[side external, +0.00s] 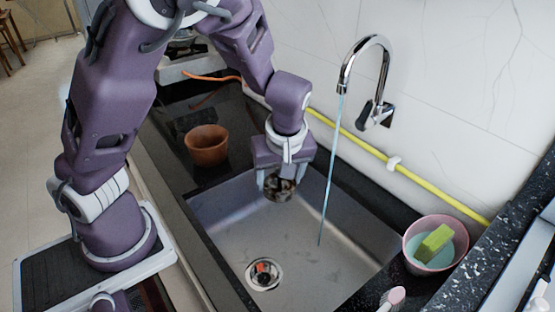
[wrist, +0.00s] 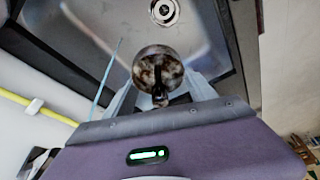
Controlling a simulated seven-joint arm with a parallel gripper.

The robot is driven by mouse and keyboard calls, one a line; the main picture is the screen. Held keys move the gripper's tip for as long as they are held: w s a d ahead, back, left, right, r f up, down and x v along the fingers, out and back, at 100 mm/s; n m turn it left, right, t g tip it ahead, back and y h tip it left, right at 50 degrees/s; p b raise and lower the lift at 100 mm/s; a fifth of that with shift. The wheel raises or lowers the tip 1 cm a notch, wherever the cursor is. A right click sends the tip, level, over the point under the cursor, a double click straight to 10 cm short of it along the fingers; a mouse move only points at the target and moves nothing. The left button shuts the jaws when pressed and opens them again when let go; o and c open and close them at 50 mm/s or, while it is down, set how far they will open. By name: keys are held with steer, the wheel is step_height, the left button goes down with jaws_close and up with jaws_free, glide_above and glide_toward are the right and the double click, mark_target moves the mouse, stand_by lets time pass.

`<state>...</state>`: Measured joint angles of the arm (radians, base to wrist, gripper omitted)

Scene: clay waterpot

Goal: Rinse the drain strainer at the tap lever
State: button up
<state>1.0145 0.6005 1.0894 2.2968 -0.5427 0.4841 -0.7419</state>
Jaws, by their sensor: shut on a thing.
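My gripper (side external: 279,184) is shut on the drain strainer (side external: 283,190), a small round metal piece with dark brown stains. It is held over the far left part of the sink (side external: 225,225). The strainer shows in the wrist view (wrist: 158,70) between the fingers. The chrome tap (side external: 371,42) has a lever (side external: 375,114) on its right side. A thin stream of water (side external: 330,180) falls from the spout into the sink. The strainer is left of the stream and apart from it. The stream also shows in the wrist view (wrist: 106,75), beside the strainer.
The sink's drain (side external: 263,274) has an orange-red bit in it. A clay pot (side external: 206,146) stands on the dark counter left of the sink. A pink bowl (side external: 409,245) with water and a green sponge (side external: 434,243) stands at right. A yellow pipe (side external: 350,137) runs along the wall.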

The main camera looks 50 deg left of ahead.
steer(key=w+d+f, duration=0.1)
steer(key=w+f, duration=0.1)
steer(key=w, duration=1.1)
steer(key=shift+w+f, duration=0.35)
steer(key=shift+f, duration=0.05)
steer(key=shift+d, duration=0.6)
steer(key=shift+a, duration=0.15)
steer(key=shift+a, duration=0.45)
steer(key=shift+d, duration=0.1)
steer(key=shift+d, duration=0.5)
